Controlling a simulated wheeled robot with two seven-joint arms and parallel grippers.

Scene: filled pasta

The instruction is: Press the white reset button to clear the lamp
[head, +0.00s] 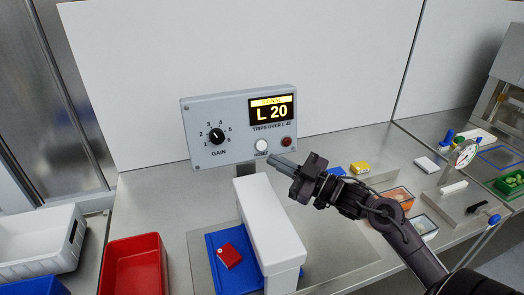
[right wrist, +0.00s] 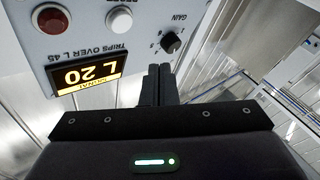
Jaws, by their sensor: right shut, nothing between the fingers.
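The white reset button (head: 261,145) sits low on the grey control panel (head: 236,133), left of the round lamp (head: 286,141). The lamp is dark red and shows no clear glow. The button (right wrist: 118,20) and lamp (right wrist: 51,18) also show upside down in the right wrist view. My right gripper (head: 270,159) is shut and empty, its tips just below and right of the button in the head view. In the wrist view its fingertips (right wrist: 159,68) lie apart from the button's image; contact with the panel cannot be told. My left gripper is out of view.
The panel has a black gain knob (head: 217,136) and a display (head: 272,109) reading "L 20". A white block-shaped housing (head: 267,230) stands in front below. A red bin (head: 134,265) and white bin (head: 40,240) stand left. Small trays (head: 397,199) and a dial gauge (head: 464,154) are right.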

